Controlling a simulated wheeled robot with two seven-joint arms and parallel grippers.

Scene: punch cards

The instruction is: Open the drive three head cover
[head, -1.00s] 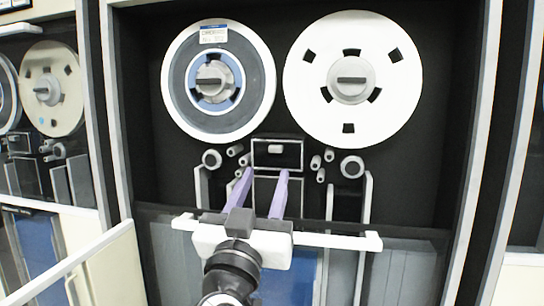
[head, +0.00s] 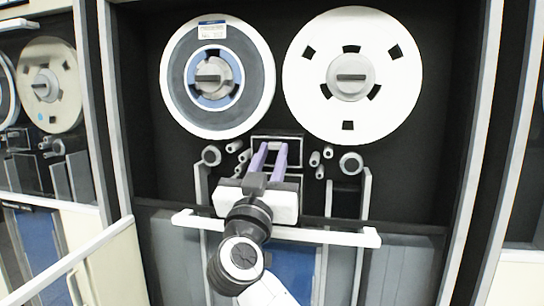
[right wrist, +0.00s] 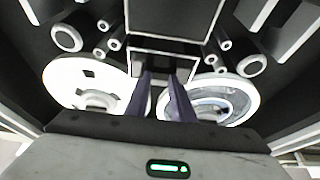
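The drive three head cover (head: 292,147) is a small dark panel in a pale frame, low between the two reels; it looks closed. In the head view my right gripper (head: 270,148) reaches up to it from below. Its purple fingers stand close together, one on each side of the cover's small pale knob, which they mostly hide; they look shut on it. In the right wrist view the fingers (right wrist: 162,80) stand a little apart before the cover (right wrist: 160,62), and the knob cannot be made out. My left gripper is not in view.
A blue-hubbed reel (head: 183,85) and a white reel (head: 300,85) hang above. Rollers (head: 350,163) flank the cover. A white horizontal bar (head: 340,238) crosses below, under my right arm. Another drive (head: 50,90) stands at the left.

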